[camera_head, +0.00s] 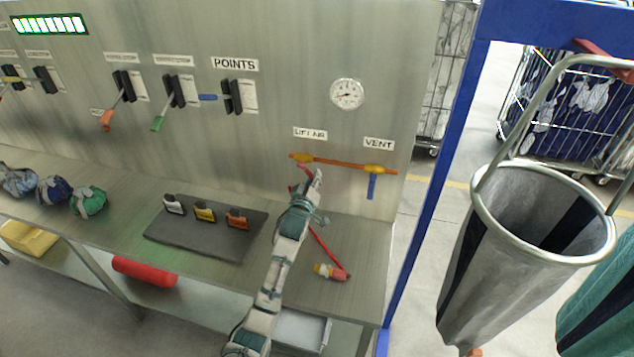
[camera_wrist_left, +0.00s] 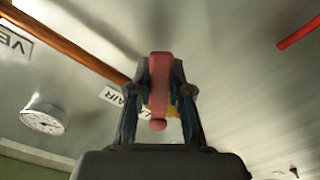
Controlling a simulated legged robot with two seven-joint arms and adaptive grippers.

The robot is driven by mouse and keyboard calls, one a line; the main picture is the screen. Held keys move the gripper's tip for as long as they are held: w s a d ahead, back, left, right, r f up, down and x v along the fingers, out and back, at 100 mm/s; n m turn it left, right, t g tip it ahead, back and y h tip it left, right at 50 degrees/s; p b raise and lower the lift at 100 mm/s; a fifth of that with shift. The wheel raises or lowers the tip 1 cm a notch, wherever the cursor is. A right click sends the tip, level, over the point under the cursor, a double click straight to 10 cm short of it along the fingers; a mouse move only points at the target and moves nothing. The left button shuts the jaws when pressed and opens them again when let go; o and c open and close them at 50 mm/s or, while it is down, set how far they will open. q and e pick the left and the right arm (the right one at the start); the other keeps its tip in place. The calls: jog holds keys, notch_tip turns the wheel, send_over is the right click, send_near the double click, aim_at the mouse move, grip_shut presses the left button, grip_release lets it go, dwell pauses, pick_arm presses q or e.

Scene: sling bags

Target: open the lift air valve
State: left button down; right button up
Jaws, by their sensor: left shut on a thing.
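The lift air valve's red handle (camera_head: 305,169) hangs from the left end of an orange pipe (camera_head: 335,162) on the panel, under the LIFT AIR label (camera_head: 310,133). My left gripper (camera_head: 316,179) is at this handle and hides part of it in the head view. In the left wrist view, the red handle (camera_wrist_left: 160,82) stands between the two fingers of my left gripper (camera_wrist_left: 160,98), which are shut on it. A bit of yellow valve body (camera_wrist_left: 172,106) shows behind it. My right gripper is not in view.
The VENT valve's blue handle (camera_head: 372,187) hangs down to the right. A round gauge (camera_head: 347,94) is above. Below, a red hose ends at an orange-red fitting (camera_head: 332,272) on the bench (camera_head: 352,238). A dark mat (camera_head: 190,238) with several small tagged items lies left of my arm.

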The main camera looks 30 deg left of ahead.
pick_arm(q)
jog(key=r+n+p, duration=0.1)
jog(key=n+p, duration=0.1)
jog(key=d+r+n+p, duration=0.1)
jog(key=n+p, duration=0.1)
jog(key=d+r+n+p, duration=0.1)
jog(key=n+p, duration=0.2)
jog(key=shift+w+d+r, duration=0.1)
jog(key=shift+w+r, duration=0.1)
jog(key=shift+w, duration=0.05)
jog(key=shift+r+n+p, duration=0.3)
jog(key=shift+n+p, duration=0.5)
jog(key=shift+r+n+p, duration=0.25)
jog(key=shift+n+p, duration=0.55)
jog(key=c, duration=1)
grip_release()
jog(key=shift+c, duration=0.2)
jog(key=shift+r, duration=0.1)
